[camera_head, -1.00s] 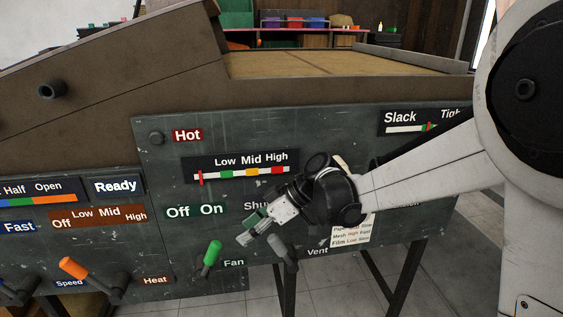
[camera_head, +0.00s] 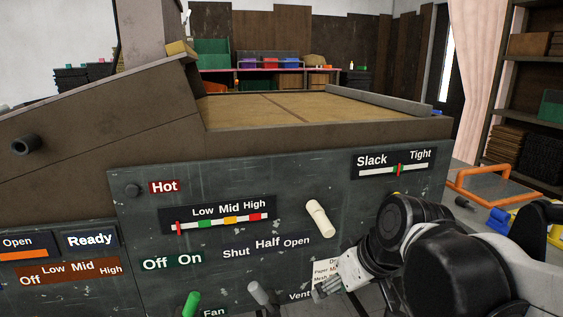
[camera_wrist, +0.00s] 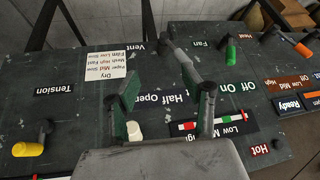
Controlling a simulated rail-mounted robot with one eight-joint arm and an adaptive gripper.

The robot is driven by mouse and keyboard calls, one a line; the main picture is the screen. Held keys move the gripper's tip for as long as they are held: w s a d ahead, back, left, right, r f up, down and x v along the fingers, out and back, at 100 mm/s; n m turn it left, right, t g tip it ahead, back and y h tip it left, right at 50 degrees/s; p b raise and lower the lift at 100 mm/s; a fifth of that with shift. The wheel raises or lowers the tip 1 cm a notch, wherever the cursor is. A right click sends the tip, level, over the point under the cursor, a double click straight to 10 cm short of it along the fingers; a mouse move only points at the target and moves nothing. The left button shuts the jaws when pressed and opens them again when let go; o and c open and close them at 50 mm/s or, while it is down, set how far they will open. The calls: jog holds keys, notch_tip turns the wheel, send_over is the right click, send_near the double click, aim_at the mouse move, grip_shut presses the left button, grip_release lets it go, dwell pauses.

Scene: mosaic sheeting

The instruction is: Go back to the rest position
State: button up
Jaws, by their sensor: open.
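My gripper (camera_head: 325,290) is at the lower right of the head view, in front of the dark control panel (camera_head: 150,225) near the white note card (camera_head: 322,270). In the wrist view my gripper (camera_wrist: 166,92) has its two green-padded fingers spread apart with nothing held between them. The grey Vent lever (camera_head: 258,293) stands left of it; in the wrist view this lever (camera_wrist: 178,58) shows beyond the fingers. The green Fan lever (camera_head: 191,304) is further left. A white lever (camera_head: 319,218) sticks out above my gripper.
A workbench (camera_head: 480,180) with an orange-framed screen (camera_head: 490,182) and blue items stands at the right. Shelves (camera_head: 535,95) are behind it. A yellow lever (camera_wrist: 28,149) and an orange lever (camera_wrist: 298,46) show at the sides of the wrist view.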

jog(key=s+d+m+t+h+p, duration=0.1)
jog(key=s+d+m+t+h, duration=0.1)
jog(key=s+d+m, duration=0.3)
jog(key=s+d+h, duration=0.1)
jog(key=s+d, duration=0.2)
jog(key=d, duration=0.2)
jog(key=shift+h, duration=0.3)
jog(key=shift+s, duration=0.1)
dwell(1.5)
